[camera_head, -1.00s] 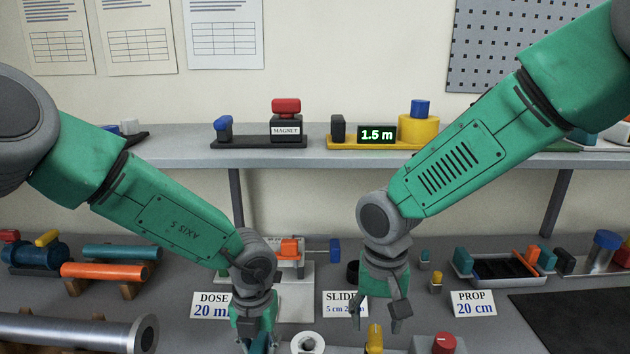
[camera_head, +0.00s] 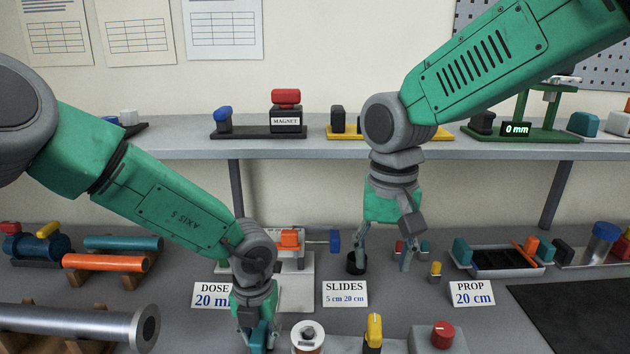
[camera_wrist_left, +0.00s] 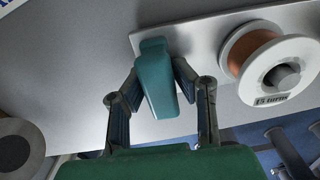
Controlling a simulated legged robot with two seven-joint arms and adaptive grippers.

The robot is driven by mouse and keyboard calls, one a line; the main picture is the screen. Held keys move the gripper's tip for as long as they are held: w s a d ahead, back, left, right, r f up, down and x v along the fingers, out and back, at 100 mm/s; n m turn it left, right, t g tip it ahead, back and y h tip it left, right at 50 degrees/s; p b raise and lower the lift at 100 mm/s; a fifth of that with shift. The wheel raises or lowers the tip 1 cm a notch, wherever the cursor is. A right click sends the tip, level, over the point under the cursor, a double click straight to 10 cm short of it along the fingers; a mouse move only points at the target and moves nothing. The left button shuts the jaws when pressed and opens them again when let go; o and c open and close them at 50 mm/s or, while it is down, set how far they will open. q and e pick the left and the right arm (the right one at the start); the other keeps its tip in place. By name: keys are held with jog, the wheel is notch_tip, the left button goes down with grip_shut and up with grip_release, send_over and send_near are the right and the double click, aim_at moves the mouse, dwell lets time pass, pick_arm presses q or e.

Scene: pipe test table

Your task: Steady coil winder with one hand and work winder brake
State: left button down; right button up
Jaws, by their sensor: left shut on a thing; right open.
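The coil winder's spool (camera_head: 307,338), white with copper wire, is at the bottom edge of the head view. In the left wrist view the spool (camera_wrist_left: 270,65) sits on a pale base plate (camera_wrist_left: 200,38) and its label seems to read 15 turns. My left gripper (camera_wrist_left: 157,68) is shut on a teal upright handle (camera_wrist_left: 158,88) beside the spool on that plate. In the head view the left gripper (camera_head: 258,340) is left of the spool. A yellow lever (camera_head: 374,330) stands right of the spool; I cannot tell whether it is the brake. My right gripper (camera_head: 382,264) is open and empty, farther back.
A red knob (camera_head: 443,335) stands right of the yellow lever. A dark cup (camera_head: 356,264) appears close to my right gripper's left finger. A black mat (camera_head: 580,318) lies bare at right.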

pick_arm(q)
jog(key=c, duration=1.2)
grip_release()
jog(key=shift+r, duration=0.1)
